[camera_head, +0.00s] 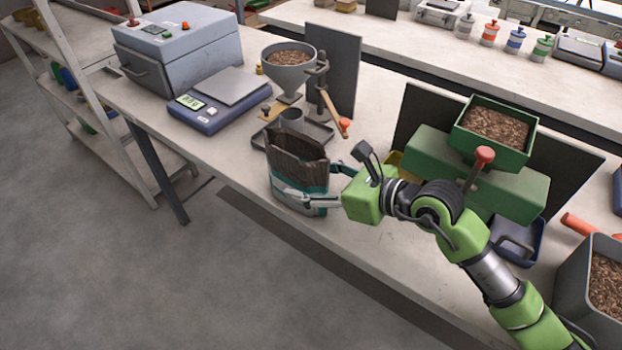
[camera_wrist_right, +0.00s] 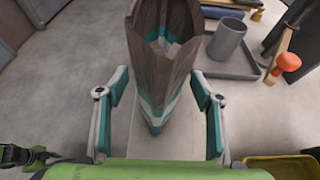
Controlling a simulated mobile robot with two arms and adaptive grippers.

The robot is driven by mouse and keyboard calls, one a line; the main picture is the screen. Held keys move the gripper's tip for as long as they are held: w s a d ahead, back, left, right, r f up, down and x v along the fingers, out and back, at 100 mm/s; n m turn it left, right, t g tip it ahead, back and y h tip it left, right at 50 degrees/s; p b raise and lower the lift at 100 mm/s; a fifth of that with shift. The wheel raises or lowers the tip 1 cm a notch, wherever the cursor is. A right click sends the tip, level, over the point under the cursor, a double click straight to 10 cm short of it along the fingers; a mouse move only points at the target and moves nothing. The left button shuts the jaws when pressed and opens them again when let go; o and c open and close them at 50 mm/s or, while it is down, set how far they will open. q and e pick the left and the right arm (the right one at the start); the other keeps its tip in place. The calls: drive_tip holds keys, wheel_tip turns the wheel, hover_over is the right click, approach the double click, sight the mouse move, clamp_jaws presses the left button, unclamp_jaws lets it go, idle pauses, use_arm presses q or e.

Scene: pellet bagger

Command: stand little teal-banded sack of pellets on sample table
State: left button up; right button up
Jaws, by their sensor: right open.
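The teal-banded sack (camera_head: 297,150) stands upright near the front edge of the long pale bench (camera_head: 365,240). It has brown sides, a pale and teal lower part and an open top; it also shows in the right wrist view (camera_wrist_right: 162,60). My right gripper (camera_head: 310,184) is open at the sack's lower part, one finger on its near side. In the wrist view the fingers lie left and right of the sack, with gaps visible between them and its base. Which surface is the sample table I cannot tell. My left gripper is not in view.
Behind the sack are a grey tray (camera_wrist_right: 240,62) with a cup (camera_wrist_right: 228,40), a pellet funnel (camera_head: 290,75) and a red-ended lever (camera_head: 343,124). A scale (camera_head: 205,108) stands left, a green pellet hopper (camera_head: 455,135) right. A back table (camera_head: 400,48) holds small jars.

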drive_tip(key=v, duration=1.1)
drive_tip(key=shift+s+d+r, duration=0.2)
drive_tip(key=shift+d, duration=0.15)
